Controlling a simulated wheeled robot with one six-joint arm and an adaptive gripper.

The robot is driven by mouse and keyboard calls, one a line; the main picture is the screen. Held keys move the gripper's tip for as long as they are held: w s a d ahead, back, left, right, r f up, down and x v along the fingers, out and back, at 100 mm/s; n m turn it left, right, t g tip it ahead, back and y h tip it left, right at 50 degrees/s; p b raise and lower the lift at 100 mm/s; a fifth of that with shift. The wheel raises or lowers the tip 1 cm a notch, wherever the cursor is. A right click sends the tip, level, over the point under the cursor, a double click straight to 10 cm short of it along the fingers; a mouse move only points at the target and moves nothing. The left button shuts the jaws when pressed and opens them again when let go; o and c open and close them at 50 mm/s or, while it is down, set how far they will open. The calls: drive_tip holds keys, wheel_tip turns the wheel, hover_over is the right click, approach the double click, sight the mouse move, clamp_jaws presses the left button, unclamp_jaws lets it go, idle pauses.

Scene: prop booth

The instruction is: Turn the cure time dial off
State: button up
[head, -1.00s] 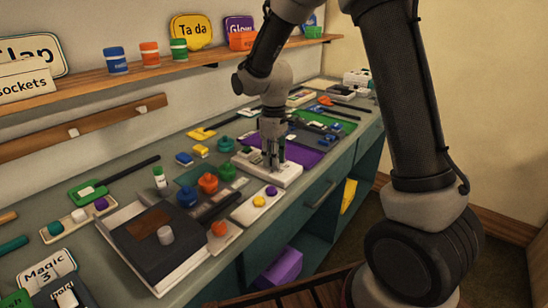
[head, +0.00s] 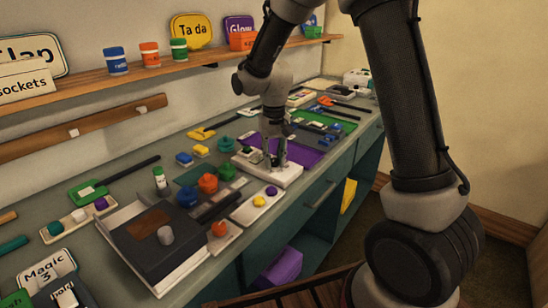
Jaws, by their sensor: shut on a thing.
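A low white unit (head: 288,177) lies on the bench near the middle of the picture. My gripper (head: 276,163) points down onto its top and is shut on a small part there, which I take to be the cure time dial. The fingers hide most of the dial, so its pointer and setting cannot be read. A small dark part (head: 248,151) shows on the unit's left end, beside my gripper.
A purple mat (head: 305,157) lies behind the unit. Orange (head: 208,183) and green (head: 227,172) pots stand to its left, with a white tray (head: 256,207) in front of them. A shelf (head: 200,72) runs along the wall above.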

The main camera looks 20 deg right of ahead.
sight(274, 160)
drive_tip(key=shift+m, duration=0.5)
drive_tip(key=o, duration=1.1)
drive_tip(key=shift+c, duration=0.2)
wheel_tip(274, 160, up, 12)
